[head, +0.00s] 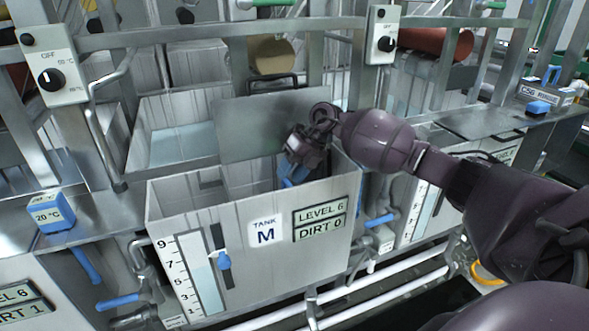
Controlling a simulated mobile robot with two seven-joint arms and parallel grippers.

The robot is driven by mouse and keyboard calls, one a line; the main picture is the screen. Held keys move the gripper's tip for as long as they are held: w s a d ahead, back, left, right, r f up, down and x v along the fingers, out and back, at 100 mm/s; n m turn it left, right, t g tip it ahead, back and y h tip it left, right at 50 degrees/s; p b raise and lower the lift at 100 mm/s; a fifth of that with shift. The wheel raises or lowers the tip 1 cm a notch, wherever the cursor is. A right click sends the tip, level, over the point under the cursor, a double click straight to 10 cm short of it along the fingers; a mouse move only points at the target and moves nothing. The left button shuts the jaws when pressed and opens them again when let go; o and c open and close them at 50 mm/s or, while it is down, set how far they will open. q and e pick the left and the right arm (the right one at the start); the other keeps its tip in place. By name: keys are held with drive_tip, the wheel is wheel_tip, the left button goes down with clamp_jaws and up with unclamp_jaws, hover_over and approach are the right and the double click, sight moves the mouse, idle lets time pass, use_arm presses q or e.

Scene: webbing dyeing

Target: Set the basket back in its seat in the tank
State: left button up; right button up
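Tank M (318,258) is a white box with its top open, labelled LEVEL 6 and DIRT 0. A grey metal plate (250,127) with a black handle stands upright behind its opening. My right gripper (292,179) points down into the tank's back right part, in front of the plate. Its blue fingertips are small and partly hidden by the tank's wall, so I cannot tell whether they are open or shut, or on what. I cannot make out the basket clearly; pale inner walls show in the tank's left part. My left gripper is out of view.
Behind is another open vat (180,145) with pale blue liquid. Metal rails and control boxes with knobs (50,78) stand around the tank. A blue 20 °C block (47,212) sits on the left ledge. A flat metal cover (475,122) lies at right.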

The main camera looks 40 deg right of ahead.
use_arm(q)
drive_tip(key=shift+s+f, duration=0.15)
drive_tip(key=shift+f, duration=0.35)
use_arm(e)
drive_tip(key=shift+m+g, duration=0.3)
drive_tip(key=shift+g, duration=0.1)
drive_tip(key=f, duration=0.2)
drive_tip(key=s+f, duration=0.1)
drive_tip(key=f, duration=0.1)
drive_tip(key=shift+d+f, duration=0.1)
drive_tip(key=shift+d, duration=0.05)
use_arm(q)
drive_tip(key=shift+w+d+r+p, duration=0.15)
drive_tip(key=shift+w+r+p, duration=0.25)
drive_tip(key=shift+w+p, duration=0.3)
use_arm(e)
drive_tip(key=shift+t, duration=0.4)
drive_tip(key=shift+w+a+r+v, duration=0.25)
drive_tip(key=shift+a+v, duration=0.1)
drive_tip(key=shift+v, duration=2)
drive_tip(key=shift+w+a+r+v, duration=0.3)
drive_tip(key=shift+v, duration=2)
drive_tip(key=shift+w+a+r+v, duration=0.25)
drive_tip(key=shift+a+v, duration=0.1)
drive_tip(key=shift+v, duration=2)
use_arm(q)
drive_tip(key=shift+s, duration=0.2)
use_arm(e)
drive_tip(key=shift+s, duration=0.1)
